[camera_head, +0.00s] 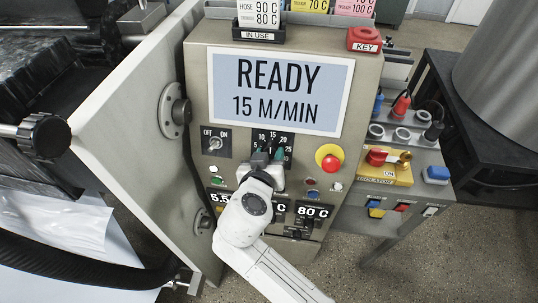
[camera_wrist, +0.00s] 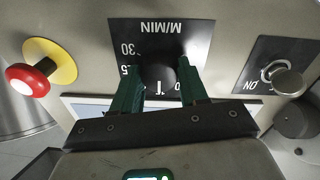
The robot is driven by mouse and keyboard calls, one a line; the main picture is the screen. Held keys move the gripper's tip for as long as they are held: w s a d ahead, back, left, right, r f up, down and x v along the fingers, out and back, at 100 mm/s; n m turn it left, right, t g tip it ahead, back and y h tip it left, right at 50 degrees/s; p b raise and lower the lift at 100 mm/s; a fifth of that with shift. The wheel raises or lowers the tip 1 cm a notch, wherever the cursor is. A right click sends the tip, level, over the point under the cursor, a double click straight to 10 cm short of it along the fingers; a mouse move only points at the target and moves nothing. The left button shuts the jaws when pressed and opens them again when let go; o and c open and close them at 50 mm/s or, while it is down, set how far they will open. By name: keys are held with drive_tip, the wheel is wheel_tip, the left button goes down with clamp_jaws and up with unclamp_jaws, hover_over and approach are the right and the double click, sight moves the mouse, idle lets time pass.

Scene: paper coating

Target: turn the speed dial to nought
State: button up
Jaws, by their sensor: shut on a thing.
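The speed dial (camera_wrist: 160,75) is a round black knob on a black plate marked M/MIN. In the wrist view it sits between the two green fingers of my gripper (camera_wrist: 160,82), which are shut on it. A white pointer mark on the knob shows. In the head view my gripper (camera_head: 269,157) hides most of the knob, and numbers such as 10, 15 and 20 show on the dial plate (camera_head: 271,136) above it. The display (camera_head: 278,90) reads READY, 15 M/MIN.
A red stop button (camera_head: 329,160) on a yellow ring is to the right. Temperature readouts (camera_head: 314,211) lie below. An open panel door (camera_head: 140,130) stands at the left, and an isolator switch (camera_head: 385,167) at the right.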

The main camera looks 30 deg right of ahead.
drive_tip(key=shift+n, duration=0.3)
drive_tip(key=n+p, duration=0.1)
drive_tip(key=n, duration=0.4)
drive_tip(key=shift+n+p, duration=0.3)
drive_tip(key=shift+p, duration=0.1)
drive_tip(key=n+p, duration=0.1)
drive_tip(key=n, duration=0.2)
drive_tip(key=n+p, duration=0.2)
drive_tip(key=n, duration=0.1)
drive_tip(key=shift+s+r+n+t+y, duration=0.1)
drive_tip(key=shift+n+t+y, duration=0.2)
drive_tip(key=shift+n+t, duration=0.1)
drive_tip(key=n+p, duration=0.2)
drive_tip(key=n, duration=0.3)
drive_tip(key=shift+n, duration=0.3)
drive_tip(key=n, duration=0.5)
drive_tip(key=shift+n+y, duration=0.4)
drive_tip(key=o, duration=1.1)
drive_tip(key=shift+d, duration=0.1)
drive_tip(key=shift+c, duration=0.2)
